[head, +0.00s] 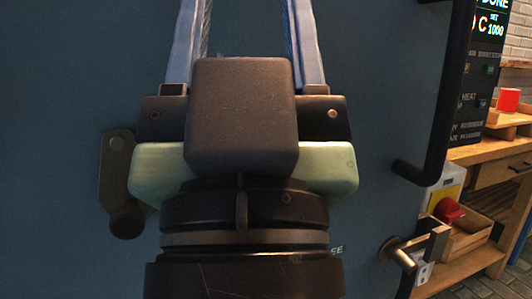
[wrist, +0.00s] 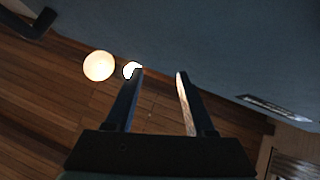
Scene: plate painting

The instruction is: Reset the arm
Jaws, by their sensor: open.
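My gripper (head: 246,12) points upward in the middle of the head view, with its two blue fingers spread apart and their tips cut off by the top edge. In the wrist view my gripper (wrist: 159,73) is open, with nothing between the fingers. Behind it, a large dark blue panel (head: 60,90) fills most of the head view. The same blue surface (wrist: 230,50) crosses the upper right of the wrist view. I cannot tell the exact gap between it and the fingers.
A black bar handle (head: 440,120) and a metal latch (head: 402,252) are at the panel's right side. Beyond stands a wooden shelf unit (head: 490,150) with a red cup (head: 508,100). The wrist view shows a wooden ceiling (wrist: 50,110) with round lamps (wrist: 99,66).

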